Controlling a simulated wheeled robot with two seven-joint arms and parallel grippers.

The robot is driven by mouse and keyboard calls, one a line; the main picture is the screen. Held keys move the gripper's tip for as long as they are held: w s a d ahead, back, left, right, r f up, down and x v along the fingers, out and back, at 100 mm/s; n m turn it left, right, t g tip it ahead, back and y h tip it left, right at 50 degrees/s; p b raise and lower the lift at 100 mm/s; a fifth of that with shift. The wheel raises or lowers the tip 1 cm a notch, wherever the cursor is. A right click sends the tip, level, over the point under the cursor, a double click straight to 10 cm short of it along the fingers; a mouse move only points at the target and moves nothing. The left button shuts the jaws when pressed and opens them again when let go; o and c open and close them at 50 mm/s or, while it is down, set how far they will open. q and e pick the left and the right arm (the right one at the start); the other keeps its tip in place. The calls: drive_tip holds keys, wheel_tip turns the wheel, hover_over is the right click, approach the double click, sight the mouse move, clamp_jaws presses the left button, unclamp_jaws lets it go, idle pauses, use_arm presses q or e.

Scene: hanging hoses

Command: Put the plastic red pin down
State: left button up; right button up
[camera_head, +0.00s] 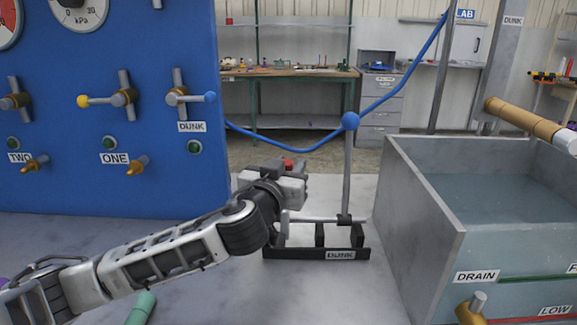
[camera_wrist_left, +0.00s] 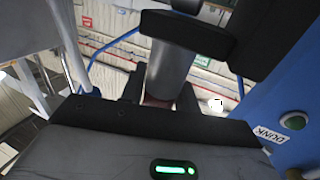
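A small red piece, the red pin (camera_head: 288,163), shows at the top of my left gripper (camera_head: 296,183); most of it is hidden by the gripper. In the left wrist view, a reddish bit of it (camera_wrist_left: 155,102) shows between the two dark fingers of my left gripper (camera_wrist_left: 161,95), below a grey cylinder (camera_wrist_left: 170,65). The gripper appears shut on the pin. It is above the table, just left of a grey post and over the back of the black DUNK stand (camera_head: 318,253). My right gripper is not in view.
The grey post (camera_head: 347,175) has a blue ball (camera_head: 350,121) on top, with a blue hose (camera_head: 408,75) at it. A water tank (camera_head: 425,225) stands right, a blue valve panel (camera_head: 110,170) left. A green cylinder (camera_head: 140,308) lies at the front. Table right of the stand is bare.

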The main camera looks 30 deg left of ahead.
use_arm(q)
drive_tip(key=shift+f, duration=0.55)
drive_tip(key=shift+r, duration=0.1)
